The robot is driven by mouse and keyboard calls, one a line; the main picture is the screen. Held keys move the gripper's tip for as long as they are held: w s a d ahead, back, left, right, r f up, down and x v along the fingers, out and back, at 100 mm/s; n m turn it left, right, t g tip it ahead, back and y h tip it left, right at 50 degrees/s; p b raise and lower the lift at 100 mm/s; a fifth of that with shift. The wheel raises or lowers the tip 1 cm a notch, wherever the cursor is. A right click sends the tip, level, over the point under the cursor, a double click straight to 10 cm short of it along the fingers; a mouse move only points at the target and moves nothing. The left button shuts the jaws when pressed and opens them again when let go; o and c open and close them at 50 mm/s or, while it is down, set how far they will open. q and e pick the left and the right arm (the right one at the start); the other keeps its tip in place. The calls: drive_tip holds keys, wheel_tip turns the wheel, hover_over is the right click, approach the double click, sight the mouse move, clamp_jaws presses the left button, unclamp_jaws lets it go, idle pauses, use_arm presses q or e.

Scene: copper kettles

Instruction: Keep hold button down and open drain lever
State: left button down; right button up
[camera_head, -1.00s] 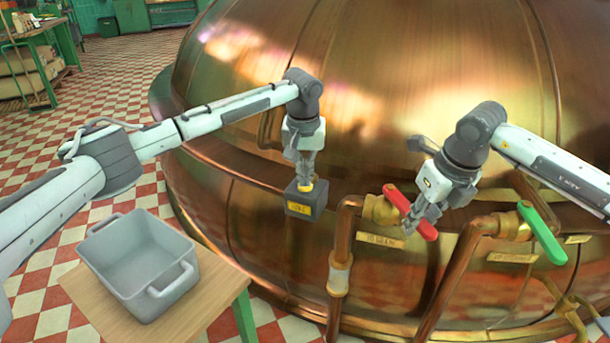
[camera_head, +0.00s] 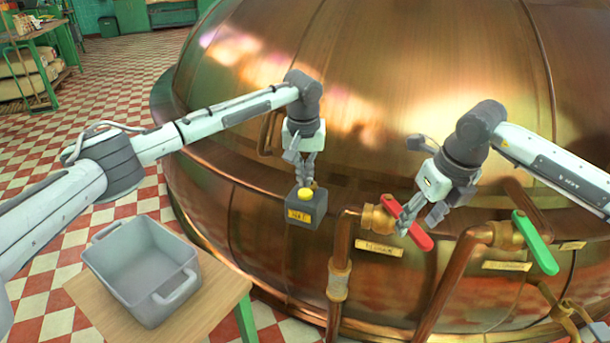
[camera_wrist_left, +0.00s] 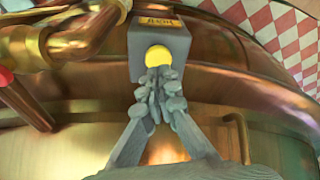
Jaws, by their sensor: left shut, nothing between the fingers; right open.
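The hold button is a yellow knob (camera_head: 306,194) on a dark box (camera_head: 308,212) with a yellow label, in front of the copper kettle. My left gripper (camera_head: 304,180) is shut and empty, pointing down just above the button. In the left wrist view the closed fingertips (camera_wrist_left: 158,76) overlap the edge of the yellow button (camera_wrist_left: 158,57); whether they touch or press it I cannot tell. The red lever (camera_head: 420,237) sits on a brass valve above a tag that seems to read drain. My right gripper (camera_head: 418,222) is open at the red lever, its fingers partly covering it.
A green lever (camera_head: 536,243) on a similar valve stands to the right. Copper pipes (camera_head: 340,265) run down below the valves. A grey bin (camera_head: 128,270) stands on a wooden table (camera_head: 222,290) at lower left. The kettle (camera_head: 390,90) fills the background.

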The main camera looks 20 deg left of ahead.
use_arm(q)
drive_tip(key=shift+w+p+v, duration=0.15)
drive_tip(key=shift+p+v, duration=0.65)
drive_tip(key=shift+v, duration=0.05)
drive_tip(key=shift+w+p+v, duration=0.2)
drive_tip(key=shift+p+v, duration=0.55)
drive_tip(key=shift+v, duration=0.05)
use_arm(e)
drive_tip(key=shift+w+a+v, duration=0.15)
drive_tip(key=shift+w+v, duration=0.05)
drive_tip(key=shift+v, duration=0.7)
drive_tip(key=shift+w+a+v, duration=0.1)
drive_tip(key=shift+w+v, duration=0.05)
drive_tip(key=shift+v, duration=0.8)
use_arm(q)
drive_tip(key=shift+r, duration=0.3)
use_arm(e)
drive_tip(key=shift+f, duration=0.15)
use_arm(q)
drive_tip(key=w+v, duration=0.2)
drive_tip(key=v, duration=0.7)
drive_tip(key=shift+a+r, duration=0.2)
drive_tip(key=shift+r, duration=0.25)
drive_tip(key=shift+f+b, duration=0.1)
drive_tip(key=shift+b, duration=0.25)
use_arm(e)
drive_tip(key=w+a+v, duration=0.1)
drive_tip(key=v, duration=0.8)
drive_tip(key=shift+w+r, duration=0.4)
drive_tip(key=shift+r, duration=0.25)
